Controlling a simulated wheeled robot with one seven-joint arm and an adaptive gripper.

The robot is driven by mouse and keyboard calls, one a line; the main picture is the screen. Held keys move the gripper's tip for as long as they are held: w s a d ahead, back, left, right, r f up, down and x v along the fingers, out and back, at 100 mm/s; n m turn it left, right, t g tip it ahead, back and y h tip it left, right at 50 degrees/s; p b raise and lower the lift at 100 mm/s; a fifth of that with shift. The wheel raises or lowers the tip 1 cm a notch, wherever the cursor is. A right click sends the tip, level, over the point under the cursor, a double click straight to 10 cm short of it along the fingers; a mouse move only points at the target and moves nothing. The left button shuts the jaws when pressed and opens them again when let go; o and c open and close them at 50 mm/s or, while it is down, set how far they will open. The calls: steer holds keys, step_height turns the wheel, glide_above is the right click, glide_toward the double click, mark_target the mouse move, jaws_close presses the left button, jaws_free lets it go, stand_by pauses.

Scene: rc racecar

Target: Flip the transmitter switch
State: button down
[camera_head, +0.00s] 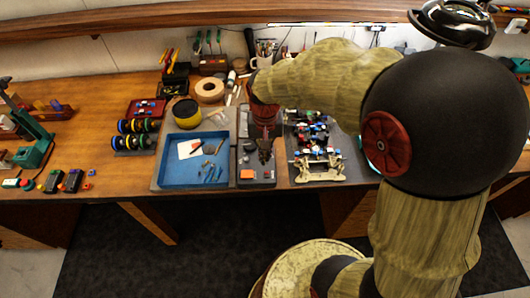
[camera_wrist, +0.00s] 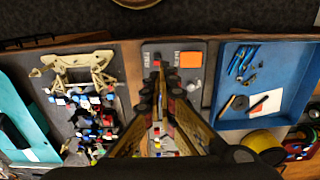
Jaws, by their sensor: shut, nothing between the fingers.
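The transmitter looks to be the dark grey panel (camera_head: 246,160) with an orange square (camera_head: 248,173) on the bench, right of the blue tray. In the wrist view the panel (camera_wrist: 188,78) shows the orange square (camera_wrist: 190,59) and small white labels at its edge. My gripper (camera_head: 265,153) points down over the panel, its fingers shut and empty. In the wrist view the gripper tips (camera_wrist: 160,76) are over the panel, beside a small red part (camera_wrist: 157,63). I cannot tell whether that part is the switch or whether the tips touch anything. The fingers hide part of the panel.
A blue tray (camera_head: 178,181) with small tools and paper lies left of the panel. A tan car chassis part (camera_head: 320,168) and several coloured parts lie on a dark mat to the right.

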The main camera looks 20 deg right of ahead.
mark_target(266, 175)
step_height(266, 175, down, 10)
steer(key=shift+r+b, duration=0.1)
steer(key=shift+b, duration=0.8)
steer(key=shift+s+f+t+b, duration=0.25)
steer(key=shift+f+t+b, duration=0.3)
steer(key=shift+b, duration=0.25)
steer(key=shift+s, duration=0.25)
steer(key=shift+s+f, duration=0.15)
steer(key=shift+f, duration=0.15)
steer(key=shift+w+d+r, duration=0.1)
steer(key=shift+w+r, duration=0.15)
steer(key=shift+w, duration=0.4)
